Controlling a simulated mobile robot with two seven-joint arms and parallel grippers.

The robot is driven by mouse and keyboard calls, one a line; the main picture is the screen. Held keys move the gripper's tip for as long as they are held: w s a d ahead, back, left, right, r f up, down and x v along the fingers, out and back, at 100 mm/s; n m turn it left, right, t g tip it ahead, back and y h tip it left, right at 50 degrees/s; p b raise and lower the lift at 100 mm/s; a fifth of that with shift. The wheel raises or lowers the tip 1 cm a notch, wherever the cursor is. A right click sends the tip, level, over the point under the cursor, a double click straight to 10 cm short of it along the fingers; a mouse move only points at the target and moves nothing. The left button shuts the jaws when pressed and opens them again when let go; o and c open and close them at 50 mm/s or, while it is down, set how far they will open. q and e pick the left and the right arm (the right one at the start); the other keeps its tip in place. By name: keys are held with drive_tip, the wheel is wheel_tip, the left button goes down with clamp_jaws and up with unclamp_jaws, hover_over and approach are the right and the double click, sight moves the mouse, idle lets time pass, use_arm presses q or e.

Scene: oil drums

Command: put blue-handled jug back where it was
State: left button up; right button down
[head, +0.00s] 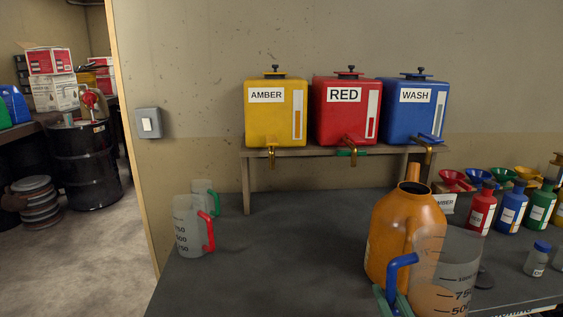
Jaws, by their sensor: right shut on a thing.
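The blue-handled jug (452,262), clear with dark volume marks, is at the front right. It overlaps the lower right of a large orange jug (392,222) in the picture. My right gripper (392,303) shows teal fingers at the bottom edge, shut on the blue handle. The lower part of the jug is cut off by the frame, so I cannot tell whether it touches the table. A red-handled jug (187,228) stands at the left of the table, with a green-handled jug (202,190) just behind it. My left gripper is not in view.
Yellow AMBER (272,125), RED (340,125) and blue WASH (408,125) tanks stand on a wooden shelf (310,153). Coloured bottles (512,213) and funnels line the right. The middle of the dark table (285,250) is clear. A black drum (85,165) stands beyond the doorway.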

drive_tip(key=s+d+f, duration=0.2)
drive_tip(key=s+f, duration=0.3)
drive_tip(key=w+r, duration=0.1)
drive_tip(key=r, duration=0.2)
drive_tip(key=w+r, duration=0.2)
drive_tip(key=r, duration=0.2)
drive_tip(key=w+r, duration=0.1)
drive_tip(key=r, duration=0.2)
drive_tip(key=shift+w+a+r+p, duration=0.1)
drive_tip(key=shift+w+r+p, duration=0.25)
drive_tip(key=shift+w+p, duration=0.05)
drive_tip(key=s+f, duration=0.5)
drive_tip(key=f, duration=0.5)
drive_tip(key=shift+m+h, duration=0.3)
drive_tip(key=shift+h, duration=0.1)
drive_tip(key=w+r, duration=0.1)
drive_tip(key=r, duration=0.2)
drive_tip(key=w+r, duration=0.2)
drive_tip(key=r, duration=0.1)
drive_tip(key=w+r, duration=0.1)
drive_tip(key=r, duration=0.2)
drive_tip(key=shift+w, duration=0.35)
drive_tip(key=shift+w+r, duration=0.15)
drive_tip(key=shift+r, duration=0.3)
drive_tip(key=s+f, duration=0.5)
drive_tip(key=f, duration=0.5)
drive_tip(key=shift+f, duration=0.25)
